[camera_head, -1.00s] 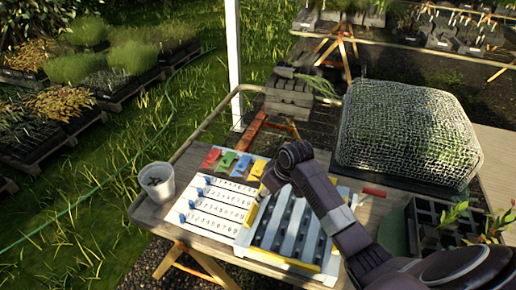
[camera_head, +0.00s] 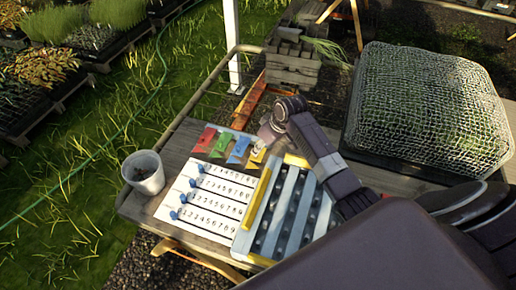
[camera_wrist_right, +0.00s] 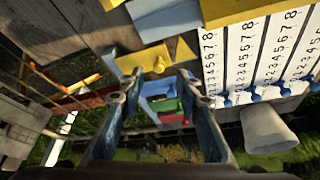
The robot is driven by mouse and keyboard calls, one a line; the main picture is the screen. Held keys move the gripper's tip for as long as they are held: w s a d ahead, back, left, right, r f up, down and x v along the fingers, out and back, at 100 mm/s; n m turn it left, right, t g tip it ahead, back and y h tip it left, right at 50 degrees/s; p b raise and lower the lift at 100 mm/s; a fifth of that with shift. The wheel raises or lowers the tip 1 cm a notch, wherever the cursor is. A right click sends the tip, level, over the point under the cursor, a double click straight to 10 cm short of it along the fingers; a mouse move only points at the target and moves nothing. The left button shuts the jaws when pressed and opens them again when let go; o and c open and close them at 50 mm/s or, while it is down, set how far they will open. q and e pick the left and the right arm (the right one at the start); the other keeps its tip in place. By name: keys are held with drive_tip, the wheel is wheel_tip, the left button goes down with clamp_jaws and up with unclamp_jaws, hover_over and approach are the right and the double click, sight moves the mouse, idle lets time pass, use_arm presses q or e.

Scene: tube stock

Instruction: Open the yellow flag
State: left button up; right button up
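The yellow flag (camera_head: 257,156) is at the right end of a row of coloured flags along the far edge of the white numbered board (camera_head: 180,206). My right gripper is just above it and partly covers it in the head view. In the right wrist view the yellow flag (camera_wrist_right: 131,61) and its small yellow knob (camera_wrist_right: 158,66) show ahead, between and beyond the fingertips. The right gripper (camera_wrist_right: 154,86) is open, its fingers apart with nothing between them; contact with the flag cannot be told. My left gripper is not in view.
Blue (camera_head: 238,149), green (camera_head: 221,144) and red (camera_head: 205,139) flags stand beside the yellow one. A slotted tray with yellow edges (camera_head: 258,200) is right of the board. A white cup (camera_head: 144,172) stands left. A mesh-covered mound (camera_head: 425,110) is at the right.

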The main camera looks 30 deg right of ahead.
drive_tip(key=shift+x, duration=2.3)
drive_tip(key=shift+w, duration=0.1)
clamp_jaws()
